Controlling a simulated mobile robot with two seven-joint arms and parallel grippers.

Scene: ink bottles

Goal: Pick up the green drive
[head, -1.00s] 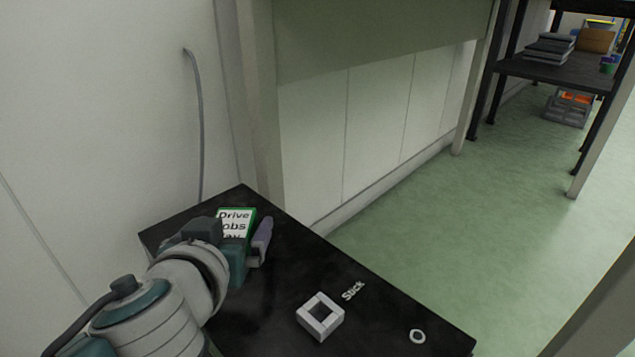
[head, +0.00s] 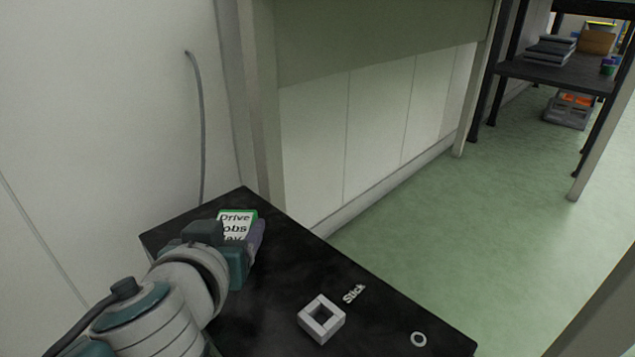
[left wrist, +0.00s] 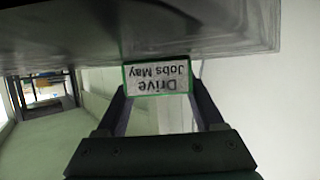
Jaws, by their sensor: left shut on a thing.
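The green drive (head: 237,222) is a small box with a green edge and a white label reading "Drive Jobs May". It is at the far left end of the black table top, partly hidden by my left gripper (head: 248,238). In the left wrist view the drive (left wrist: 157,77) sits between the two fingertips of my left gripper (left wrist: 158,92), its label upside down. The fingers are shut on it from both sides. The right gripper is in neither view.
The black table (head: 275,270) also bears a white square frame (head: 321,318), a small "Stick" lettering piece (head: 353,293) and a pale ring (head: 418,339). A wall stands close behind and left. A dark shelf (head: 560,72) is far right, across open green floor.

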